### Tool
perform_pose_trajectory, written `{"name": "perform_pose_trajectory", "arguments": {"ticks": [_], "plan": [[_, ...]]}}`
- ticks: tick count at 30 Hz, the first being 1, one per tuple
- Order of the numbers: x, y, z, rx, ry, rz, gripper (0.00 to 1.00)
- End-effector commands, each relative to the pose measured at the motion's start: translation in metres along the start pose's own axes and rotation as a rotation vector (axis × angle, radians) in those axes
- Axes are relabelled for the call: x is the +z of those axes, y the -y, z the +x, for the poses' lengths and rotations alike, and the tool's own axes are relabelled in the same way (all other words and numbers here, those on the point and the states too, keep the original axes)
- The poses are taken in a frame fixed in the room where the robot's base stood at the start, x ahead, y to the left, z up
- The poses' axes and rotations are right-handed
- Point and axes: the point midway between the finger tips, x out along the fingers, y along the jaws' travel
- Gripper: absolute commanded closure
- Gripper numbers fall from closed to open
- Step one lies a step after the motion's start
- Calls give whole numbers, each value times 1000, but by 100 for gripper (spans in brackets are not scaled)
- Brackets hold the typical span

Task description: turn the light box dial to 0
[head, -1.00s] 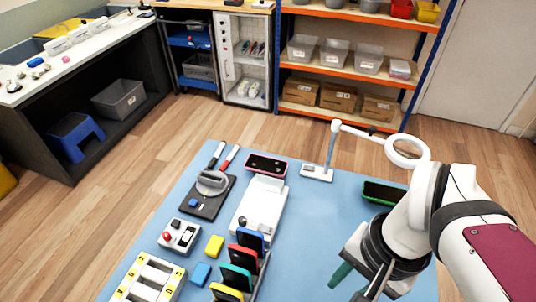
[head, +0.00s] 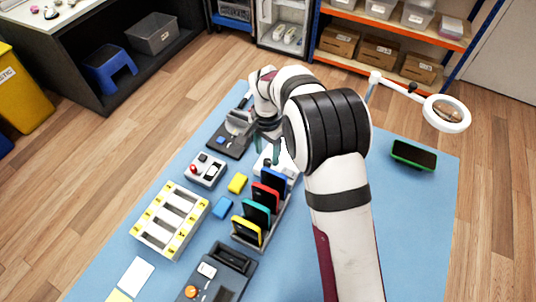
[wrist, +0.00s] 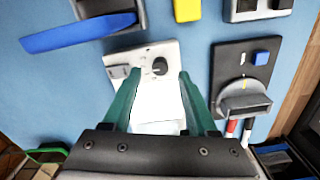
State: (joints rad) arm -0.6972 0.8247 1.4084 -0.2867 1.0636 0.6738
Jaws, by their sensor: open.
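The light box is a white box with a bright panel, seen in the wrist view (wrist: 143,62) and partly behind my arm in the head view (head: 289,179). Its dial (wrist: 160,66) is a small black round knob with a light mark, near one end of the box. The scale is too small to read. My gripper (wrist: 158,77) is open and empty, its two green fingers apart over the box. In the wrist view the dial lies between the fingertips, slightly beyond them. In the head view my gripper (head: 266,146) is above the box. Contact with the dial cannot be told.
A rack of several coloured phones (head: 262,205) stands close to the box. A black-based device with a grey knob (wrist: 243,95) is beside it. The mat's right side is mostly clear.

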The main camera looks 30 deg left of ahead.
Motion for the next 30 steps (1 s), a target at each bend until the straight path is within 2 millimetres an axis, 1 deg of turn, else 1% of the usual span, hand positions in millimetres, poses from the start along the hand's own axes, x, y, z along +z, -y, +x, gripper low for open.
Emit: {"name": "perform_pose_trajectory", "arguments": {"ticks": [1,3,6,9,15,16,25,26,30], "plan": [[0,0,9,2,1,0,41],[0,0,18,1,1,0,41],[0,0,26,-1,0,1,41],[0,0,30,-1,0,1,41],[0,0,30,-1,0,0,41],[0,0,30,-1,0,0,43],[0,0,30,-1,0,0,97],[0,0,30,-1,0,0,100],[0,0,30,-1,0,0,100]]}}
